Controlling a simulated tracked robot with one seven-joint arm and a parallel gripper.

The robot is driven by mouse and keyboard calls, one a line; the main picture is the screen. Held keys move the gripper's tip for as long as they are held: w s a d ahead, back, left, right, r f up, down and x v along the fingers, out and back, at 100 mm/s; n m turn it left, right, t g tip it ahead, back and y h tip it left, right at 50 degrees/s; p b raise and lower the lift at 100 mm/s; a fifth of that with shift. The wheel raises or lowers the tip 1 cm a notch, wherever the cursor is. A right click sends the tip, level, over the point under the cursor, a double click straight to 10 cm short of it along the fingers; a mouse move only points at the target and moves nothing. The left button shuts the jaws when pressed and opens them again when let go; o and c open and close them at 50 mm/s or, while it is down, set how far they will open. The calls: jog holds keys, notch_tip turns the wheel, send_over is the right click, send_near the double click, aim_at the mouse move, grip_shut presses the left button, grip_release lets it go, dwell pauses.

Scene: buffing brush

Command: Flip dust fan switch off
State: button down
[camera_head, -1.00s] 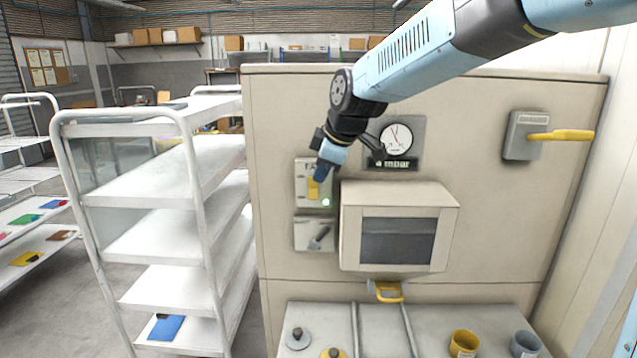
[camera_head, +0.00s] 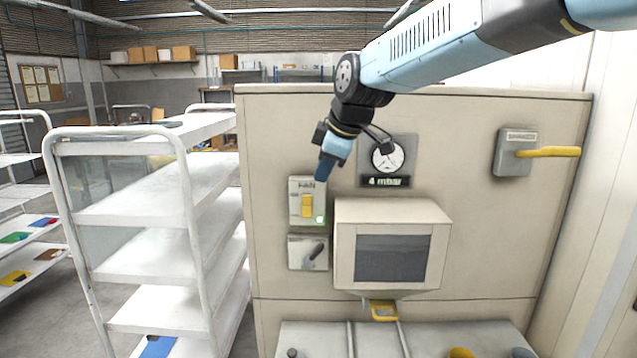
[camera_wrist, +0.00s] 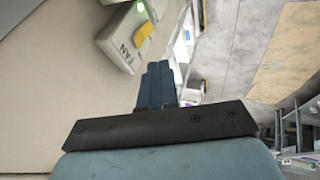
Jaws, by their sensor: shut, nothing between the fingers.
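The fan switch box (camera_head: 294,212) is a pale plate marked FAN on the front of the beige cabinet. Its yellow switch (camera_head: 307,206) sits mid-plate, and a green lamp (camera_head: 320,219) glows at the lower right. In the wrist view the box (camera_wrist: 118,42) shows beyond the fingertips, with the yellow switch (camera_wrist: 144,34) and green lamp (camera_wrist: 141,7). My gripper (camera_head: 322,176) is shut and empty, its tips at the box's top edge in the head view. The wrist view shows the blue fingers (camera_wrist: 157,72) together, not overlapping the switch. I cannot tell if they touch the box.
A grey lever plate (camera_head: 296,254) is just below the fan box. A protruding windowed housing (camera_head: 440,230) and a gauge (camera_head: 388,157) are to the right. A yellow-handled lever box (camera_head: 515,153) is farther right. A white shelf cart (camera_head: 150,205) stands at the left.

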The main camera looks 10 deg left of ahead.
jog(key=shift+s+a+f+g, duration=0.15)
jog(key=shift+f+g, duration=0.15)
jog(key=shift+f, duration=0.2)
send_near(303, 217)
notch_tip(303, 217, down, 4)
jog(key=s+a, duration=0.2)
jog(key=w, duration=0.2)
jog(key=shift+w+f, duration=0.1)
jog(key=shift+w, duration=0.15)
jog(key=shift+w+f, duration=0.25)
jog(key=shift+w, duration=0.4)
